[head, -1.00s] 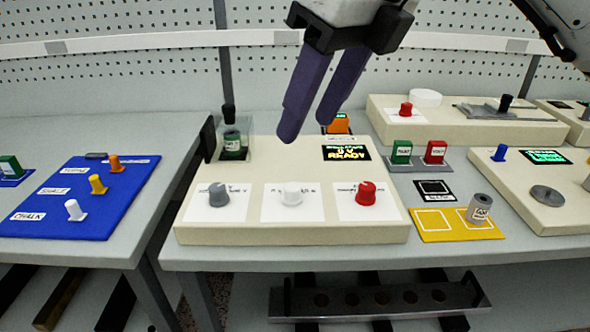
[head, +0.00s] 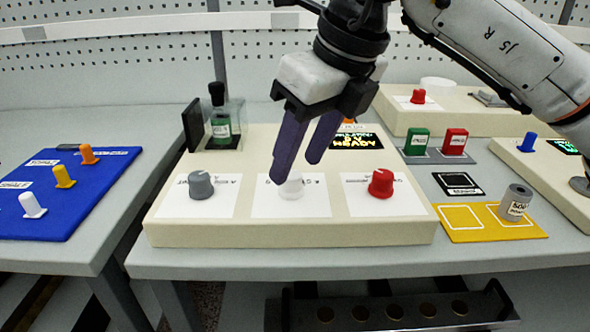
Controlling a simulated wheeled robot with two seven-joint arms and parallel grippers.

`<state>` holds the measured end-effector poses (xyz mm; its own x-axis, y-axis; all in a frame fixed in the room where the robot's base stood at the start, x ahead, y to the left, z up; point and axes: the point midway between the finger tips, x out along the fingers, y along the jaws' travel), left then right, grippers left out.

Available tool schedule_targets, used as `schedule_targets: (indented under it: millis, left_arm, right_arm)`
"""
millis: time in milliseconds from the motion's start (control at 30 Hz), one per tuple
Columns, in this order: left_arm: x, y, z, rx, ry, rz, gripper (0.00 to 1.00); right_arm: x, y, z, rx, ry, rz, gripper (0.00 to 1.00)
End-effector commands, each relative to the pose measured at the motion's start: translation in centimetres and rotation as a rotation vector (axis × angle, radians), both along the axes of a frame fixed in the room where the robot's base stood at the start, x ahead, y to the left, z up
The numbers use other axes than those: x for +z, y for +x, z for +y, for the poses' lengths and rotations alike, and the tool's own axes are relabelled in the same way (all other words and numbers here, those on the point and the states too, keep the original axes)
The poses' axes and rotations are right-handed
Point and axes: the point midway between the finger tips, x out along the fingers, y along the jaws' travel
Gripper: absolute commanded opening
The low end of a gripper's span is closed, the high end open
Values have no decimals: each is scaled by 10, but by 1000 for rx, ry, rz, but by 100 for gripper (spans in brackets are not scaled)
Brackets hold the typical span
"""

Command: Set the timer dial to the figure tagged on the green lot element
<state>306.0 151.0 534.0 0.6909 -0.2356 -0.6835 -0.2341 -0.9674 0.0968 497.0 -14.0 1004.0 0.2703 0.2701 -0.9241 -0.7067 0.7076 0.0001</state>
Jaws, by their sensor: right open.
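A cream console (head: 290,235) carries a grey knob (head: 201,186), a white knob (head: 291,188) and a red knob (head: 381,183), each on a white label plate. The labels are too small to read, so I cannot tell which one is the timer dial. My right gripper (head: 297,171) is open and empty, fingers down, in front of the white knob in the picture and partly hiding it; contact is unclear. A green bottle with a black cap (head: 221,125) stands in a clear holder at the console's back left; I cannot read a figure on it. My left gripper is out of view.
A lit display (head: 365,142) is partly behind my fingers. Green (head: 417,141) and red (head: 455,141) blocks stand to the right. A tagged grey cylinder (head: 516,202) stands on a yellow mat (head: 470,232). A blue board (head: 75,205) with coloured pegs lies left, across a table gap.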

Motion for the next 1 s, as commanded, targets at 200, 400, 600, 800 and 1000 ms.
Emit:
schedule_targets:
  millis: [200,400,600,800,1000]
  left_arm:
    - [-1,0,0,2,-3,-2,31]
    - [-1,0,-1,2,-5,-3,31]
    - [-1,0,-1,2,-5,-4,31]
    - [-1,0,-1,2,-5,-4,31]
    - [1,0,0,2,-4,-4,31]
  right_arm:
    - [-23,6,7,1,0,1,45]
    - [-26,7,8,1,1,0,45]
    - [-26,7,8,1,1,0,35]
    - [-26,7,8,1,1,0,5]
    - [-25,7,8,15,2,0,5]
